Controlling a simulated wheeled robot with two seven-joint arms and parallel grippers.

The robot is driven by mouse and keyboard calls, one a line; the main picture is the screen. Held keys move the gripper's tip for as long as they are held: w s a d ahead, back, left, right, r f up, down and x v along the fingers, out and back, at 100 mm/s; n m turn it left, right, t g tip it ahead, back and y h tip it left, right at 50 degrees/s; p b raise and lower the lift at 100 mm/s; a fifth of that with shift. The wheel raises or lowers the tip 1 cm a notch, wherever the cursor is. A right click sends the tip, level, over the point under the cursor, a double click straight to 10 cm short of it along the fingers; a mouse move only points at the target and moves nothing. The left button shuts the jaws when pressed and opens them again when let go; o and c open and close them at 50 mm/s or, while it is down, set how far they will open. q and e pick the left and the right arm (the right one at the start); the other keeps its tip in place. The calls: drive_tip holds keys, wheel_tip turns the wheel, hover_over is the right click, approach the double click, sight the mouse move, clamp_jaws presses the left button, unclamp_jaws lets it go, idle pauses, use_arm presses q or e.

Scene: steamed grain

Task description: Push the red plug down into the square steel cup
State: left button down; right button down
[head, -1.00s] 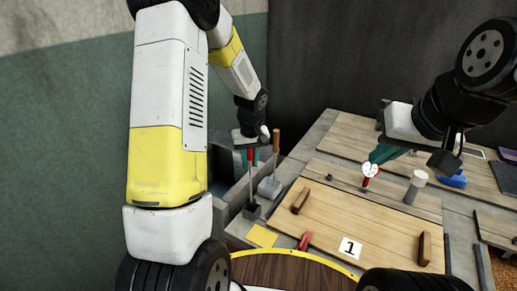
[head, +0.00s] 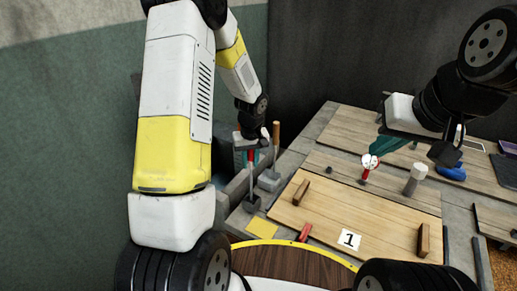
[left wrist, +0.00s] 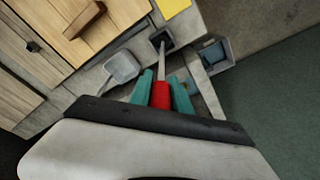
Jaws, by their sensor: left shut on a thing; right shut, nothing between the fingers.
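My left gripper (left wrist: 162,90) is shut on a red handle (left wrist: 161,95) with a thin steel rod. The handle also shows in the head view (head: 251,157), at the table's left side. The rod runs down to a dark square piece (left wrist: 162,40); I cannot tell whether it is the rod's foot or the square cup's opening. A grey square box with a recess (left wrist: 214,54) stands beside it. No separate red plug is clearly seen there. My right gripper (head: 376,156) is shut and empty, its teal fingers close to a red-and-white dial (head: 370,161); contact is unclear.
A wood-handled tool (head: 275,145) with a grey head (left wrist: 121,67) stands beside the rod. A yellow square (head: 262,227) and a red piece (head: 305,232) lie near the front edge. A wooden board (head: 375,217) marked 1 and a grey cylinder (head: 416,172) are to the right.

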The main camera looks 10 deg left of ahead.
use_arm(q)
drive_tip(key=c, duration=1.1)
unclamp_jaws()
drive_tip(key=r, duration=0.5)
drive_tip(key=s+r, duration=0.1)
drive_tip(key=r, duration=0.1)
drive_tip(key=shift+d+r, duration=0.25)
drive_tip(key=shift+r, duration=0.15)
drive_tip(key=shift+r, duration=0.1)
drive_tip(key=s+r+m+t+h, duration=0.1)
drive_tip(key=s+r+m, duration=0.1)
drive_tip(key=s+r, duration=0.4)
drive_tip(key=s+d+r+m+t+h, duration=0.1)
drive_tip(key=s+r+t, duration=0.1)
drive_tip(key=s+r, duration=0.5)
drive_tip(key=s+d+r+m+t+h, duration=0.1)
drive_tip(key=s+r+m, duration=0.1)
drive_tip(key=s+r, duration=0.4)
drive_tip(key=shift+s+r+m+t, duration=0.15)
drive_tip(key=shift+s, duration=1.05)
drive_tip(key=shift+s+r+m+t, duration=0.15)
drive_tip(key=shift+s, duration=1)
